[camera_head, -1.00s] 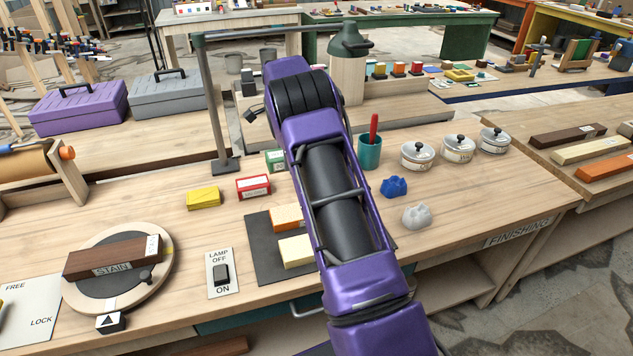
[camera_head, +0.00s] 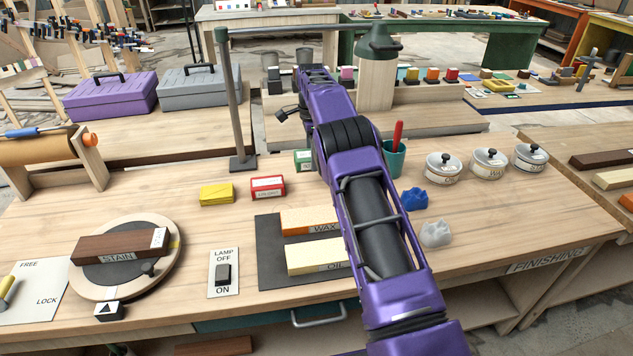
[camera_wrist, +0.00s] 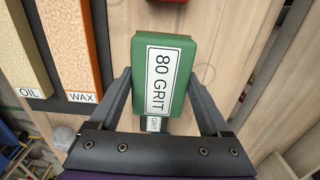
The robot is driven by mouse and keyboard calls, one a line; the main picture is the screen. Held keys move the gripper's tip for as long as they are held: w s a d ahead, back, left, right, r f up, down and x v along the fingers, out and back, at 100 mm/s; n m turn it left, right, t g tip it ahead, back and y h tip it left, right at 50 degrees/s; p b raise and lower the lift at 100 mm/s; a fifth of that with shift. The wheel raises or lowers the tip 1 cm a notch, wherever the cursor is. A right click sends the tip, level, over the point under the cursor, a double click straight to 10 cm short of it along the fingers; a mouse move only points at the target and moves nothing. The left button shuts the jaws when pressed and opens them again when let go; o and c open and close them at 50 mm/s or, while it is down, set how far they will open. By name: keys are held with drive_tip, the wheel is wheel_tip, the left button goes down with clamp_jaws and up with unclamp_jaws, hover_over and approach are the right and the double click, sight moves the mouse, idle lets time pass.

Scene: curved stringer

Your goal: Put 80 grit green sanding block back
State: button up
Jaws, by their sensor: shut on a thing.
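The green 80 grit sanding block (camera_wrist: 164,76) is between the fingers of my gripper (camera_wrist: 158,80) in the wrist view, its white label facing the camera. My gripper is shut on it. A smaller white label reading GRIT (camera_wrist: 153,124) shows just below the block's near edge; I cannot tell what it is on. In the head view the green block (camera_head: 304,160) shows partly behind my purple arm, beyond and right of the red block (camera_head: 267,187). The gripper itself is hidden there. The yellow block (camera_head: 216,194) lies left of the red one.
A dark mat (camera_head: 270,265) holds the WAX (camera_head: 309,221) and OIL (camera_head: 315,257) pieces. A lamp post (camera_head: 232,100) stands behind the yellow block. A green cup (camera_head: 394,160), blue and white lumps and lidded tins are right of my arm. Bare bench lies around the red and yellow blocks.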

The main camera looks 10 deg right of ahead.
sight(313, 187)
wheel_tip(313, 187, down, 8)
drive_tip(key=shift+r, duration=0.1)
idle(0.4)
drive_tip(key=shift+f+b, duration=0.25)
drive_tip(key=shift+b, duration=0.05)
drive_tip(key=o, duration=1.3)
wheel_tip(313, 187, up, 12)
drive_tip(key=shift+r+p, duration=0.2)
drive_tip(key=shift+p, duration=0.7)
